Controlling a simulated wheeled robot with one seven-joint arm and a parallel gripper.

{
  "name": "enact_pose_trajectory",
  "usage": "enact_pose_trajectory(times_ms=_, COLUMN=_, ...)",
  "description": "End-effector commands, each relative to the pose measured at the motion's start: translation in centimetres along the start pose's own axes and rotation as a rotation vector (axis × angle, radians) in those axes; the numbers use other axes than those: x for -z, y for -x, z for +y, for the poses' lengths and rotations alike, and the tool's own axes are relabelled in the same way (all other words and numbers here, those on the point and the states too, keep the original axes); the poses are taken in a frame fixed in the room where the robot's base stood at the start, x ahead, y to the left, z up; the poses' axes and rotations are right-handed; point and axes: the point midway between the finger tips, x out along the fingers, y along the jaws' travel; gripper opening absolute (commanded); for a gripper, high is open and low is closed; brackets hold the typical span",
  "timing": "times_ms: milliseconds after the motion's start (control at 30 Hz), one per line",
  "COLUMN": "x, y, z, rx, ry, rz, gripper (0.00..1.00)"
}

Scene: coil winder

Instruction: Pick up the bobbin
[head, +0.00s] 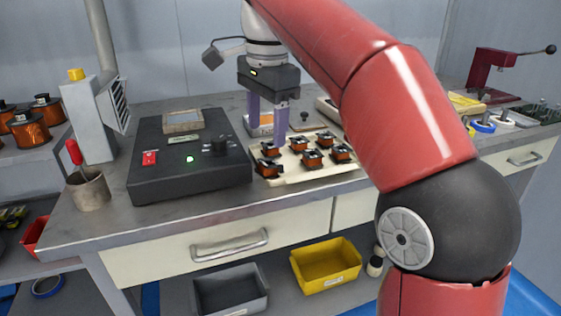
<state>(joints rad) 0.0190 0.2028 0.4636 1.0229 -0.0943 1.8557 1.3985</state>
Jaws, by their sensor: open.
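Several small bobbins with copper windings and black flanges stand on a cream tray (318,178) on the workbench; one bobbin (313,158) is at the tray's front middle. I cannot tell which one the task means. My gripper (267,136) points down above the bench at the tray's back left edge. Its two purple fingers are apart, with a pale object with an orange patch (266,119) showing between them, seemingly behind. I cannot tell whether a finger touches anything. My red arm hides part of the tray's right side.
A black control box (186,168) with a green light stands left of the tray. A metal cup (89,192) holds a red-handled tool. Large copper spools (30,128) sit at far left. A dark red press (492,68) stands at back right. The bench's front strip is clear.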

Motion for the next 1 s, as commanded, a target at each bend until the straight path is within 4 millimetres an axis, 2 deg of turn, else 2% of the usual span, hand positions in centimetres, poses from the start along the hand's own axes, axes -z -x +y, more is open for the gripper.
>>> enact_pose_trajectory(times_ms=167, x=0.1, y=-1.1, z=-0.2, rx=-0.007, ry=-0.028, rz=-0.011, gripper=0.6)
enact_pose_trajectory(times_ms=633, x=-0.4, y=-7.1, z=-0.1, rx=-0.004, ry=-0.027, rz=-0.01, gripper=0.6)
enact_pose_trajectory(times_ms=933, x=-0.4, y=-7.6, z=-0.1, rx=-0.002, ry=-0.025, rz=-0.01, gripper=0.6)
enact_pose_trajectory(times_ms=1000, x=-0.4, y=-7.6, z=-0.1, rx=-0.002, ry=-0.025, rz=-0.01, gripper=0.53)
